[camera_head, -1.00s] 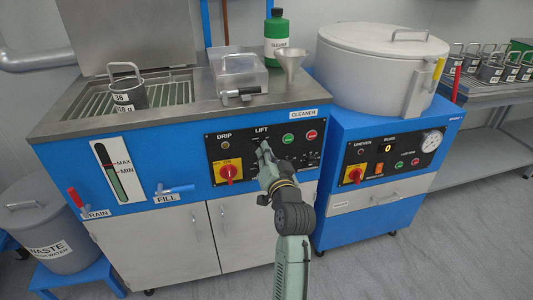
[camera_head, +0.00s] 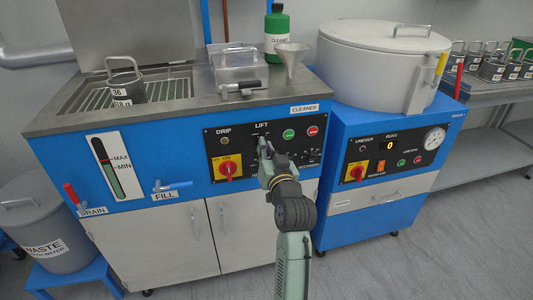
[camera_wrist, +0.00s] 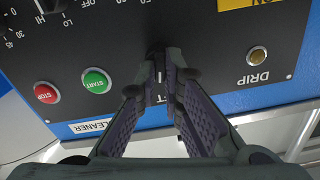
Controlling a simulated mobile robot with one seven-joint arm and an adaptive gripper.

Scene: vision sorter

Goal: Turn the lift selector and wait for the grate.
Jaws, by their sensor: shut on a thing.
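The lift selector (camera_wrist: 157,48) is a small dark knob on the black control panel. It shows between my fingertips in the wrist view; my gripper hides most of it in the head view. My gripper (camera_head: 263,143) is shut on it, under the LIFT label. In the wrist view my gripper (camera_wrist: 160,75) partly covers that label, which appears upside down. The grate (camera_head: 167,91) shows as bars in the open steel tank, near the rim. A grey basket (camera_head: 127,88) marked 36 stands on it.
The panel has green START (camera_wrist: 96,81) and red STOP (camera_wrist: 46,92) buttons beside my fingers, and a DRIP lamp (camera_wrist: 257,55) on the other side. A red switch (camera_head: 228,169) is to the left. A funnel (camera_head: 290,58) and green bottle (camera_head: 277,32) stand on the top.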

